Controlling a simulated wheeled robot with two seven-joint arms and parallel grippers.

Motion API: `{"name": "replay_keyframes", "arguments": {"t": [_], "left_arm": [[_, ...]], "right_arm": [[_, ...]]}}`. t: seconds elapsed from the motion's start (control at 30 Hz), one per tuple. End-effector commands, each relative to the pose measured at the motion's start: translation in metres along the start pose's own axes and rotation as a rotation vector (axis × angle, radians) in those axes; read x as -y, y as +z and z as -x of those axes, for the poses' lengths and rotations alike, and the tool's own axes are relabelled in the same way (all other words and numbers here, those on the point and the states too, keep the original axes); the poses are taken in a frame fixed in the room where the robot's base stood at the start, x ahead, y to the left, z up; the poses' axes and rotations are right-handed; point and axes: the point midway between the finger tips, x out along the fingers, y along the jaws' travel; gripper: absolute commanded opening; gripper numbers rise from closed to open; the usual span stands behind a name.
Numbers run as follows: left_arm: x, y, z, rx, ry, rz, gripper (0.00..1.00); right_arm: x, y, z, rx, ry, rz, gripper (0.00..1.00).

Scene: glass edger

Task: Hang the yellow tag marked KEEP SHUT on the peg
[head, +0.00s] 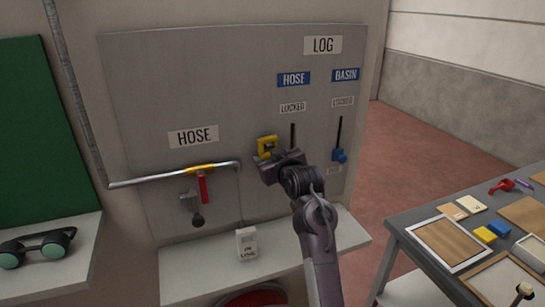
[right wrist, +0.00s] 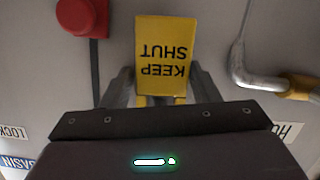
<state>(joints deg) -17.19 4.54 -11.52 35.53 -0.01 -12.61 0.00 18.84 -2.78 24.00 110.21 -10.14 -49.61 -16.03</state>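The yellow tag (right wrist: 166,55), marked KEEP SHUT, fills the upper middle of the right wrist view with its lettering upside down. In the head view the tag (head: 266,141) shows as a small yellow shape in front of the grey panel. My right gripper (head: 272,158) is at the panel, right of the pipe's end. In the right wrist view its two dark fingers stand close against both sides of the tag and appear shut on it. I cannot make out the peg; the gripper and tag may hide it. My left gripper is out of view.
A bent pipe (head: 140,182) with a red handle (head: 203,188) is left of my gripper. A red knob (right wrist: 83,16) is close to the tag. A blue knob (head: 339,155) is to the right. A shelf (head: 190,257) juts out below, and a cluttered table (head: 405,236) stands right.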

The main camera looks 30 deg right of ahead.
Motion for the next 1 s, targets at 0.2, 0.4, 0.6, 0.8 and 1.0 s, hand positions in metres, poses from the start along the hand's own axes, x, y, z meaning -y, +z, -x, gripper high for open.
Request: {"name": "replay_keyframes", "arguments": {"t": [0.2, 0.4, 0.6, 0.8, 1.0], "left_arm": [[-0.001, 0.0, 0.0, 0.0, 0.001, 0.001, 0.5], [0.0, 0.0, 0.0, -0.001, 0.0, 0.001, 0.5], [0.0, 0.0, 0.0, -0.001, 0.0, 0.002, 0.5], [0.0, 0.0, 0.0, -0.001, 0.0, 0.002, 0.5], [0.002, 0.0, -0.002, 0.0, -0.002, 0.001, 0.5]], "right_arm": [[-0.004, 0.001, 0.0, 0.002, 0.009, -0.005, 0.72], [-0.006, 0.0, 0.0, -0.001, 0.013, -0.006, 0.72], [-0.007, -0.001, 0.0, -0.003, 0.015, -0.007, 0.72], [-0.008, -0.001, 0.001, -0.004, 0.016, -0.008, 0.72], [-0.007, -0.007, 0.015, -0.004, 0.012, -0.007, 0.72]]}}
